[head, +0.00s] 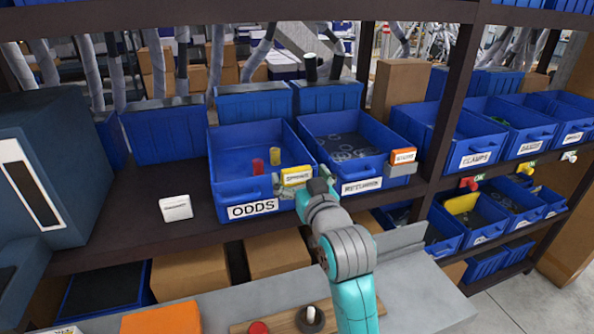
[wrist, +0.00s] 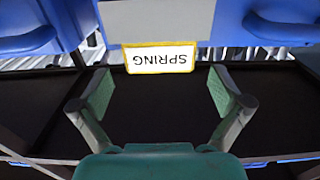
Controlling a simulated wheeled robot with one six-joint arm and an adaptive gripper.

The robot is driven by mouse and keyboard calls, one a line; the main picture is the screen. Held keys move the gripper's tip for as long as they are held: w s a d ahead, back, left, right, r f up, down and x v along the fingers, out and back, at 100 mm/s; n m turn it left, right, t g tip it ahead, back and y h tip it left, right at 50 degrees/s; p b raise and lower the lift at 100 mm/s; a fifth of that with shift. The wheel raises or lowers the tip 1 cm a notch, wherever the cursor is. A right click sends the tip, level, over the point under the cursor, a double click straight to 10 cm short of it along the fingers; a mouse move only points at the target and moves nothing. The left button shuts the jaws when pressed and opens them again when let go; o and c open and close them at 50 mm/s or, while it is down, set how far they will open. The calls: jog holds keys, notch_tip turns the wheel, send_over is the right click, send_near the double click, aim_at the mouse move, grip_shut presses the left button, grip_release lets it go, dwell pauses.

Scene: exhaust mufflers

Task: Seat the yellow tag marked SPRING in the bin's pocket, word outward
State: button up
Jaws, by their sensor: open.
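The yellow tag (head: 296,176) shows the word SPRING outward, at the front between the ODDS bin (head: 236,190) and the bin to its right (head: 350,178). In the wrist view the yellow-edged tag (wrist: 160,58) appears upside down, its upper edge against a plain grey plate (wrist: 158,20). I cannot tell how deep it sits there. My gripper (head: 306,190) is just in front of the tag and partly hides what is below it. In the wrist view my gripper (wrist: 160,80) is open, with one finger on each side of the tag and clear gaps.
An orange tag (head: 403,155) stands in a grey pocket (head: 400,170) on the right bin. The ODDS bin holds a red piece (head: 257,166) and a yellow piece (head: 275,156). A white labelled block (head: 175,207) lies on the shelf at left. A dark upright post (head: 455,90) stands at right.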

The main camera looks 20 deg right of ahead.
jog(key=s, duration=0.9)
jog(key=shift+s, duration=0.35)
jog(key=s+f+g, duration=0.1)
jog(key=s+f, duration=0.7)
jog(key=f, duration=0.3)
jog(key=s+f+g, duration=0.1)
jog(key=s+f, duration=0.7)
jog(key=f, duration=0.2)
jog(key=s+f, duration=0.3)
jog(key=s, duration=0.9)
jog(key=s+f+g, duration=0.1)
jog(key=s+f, duration=0.2)
jog(key=s, duration=1)
jog(key=shift+s, duration=0.3)
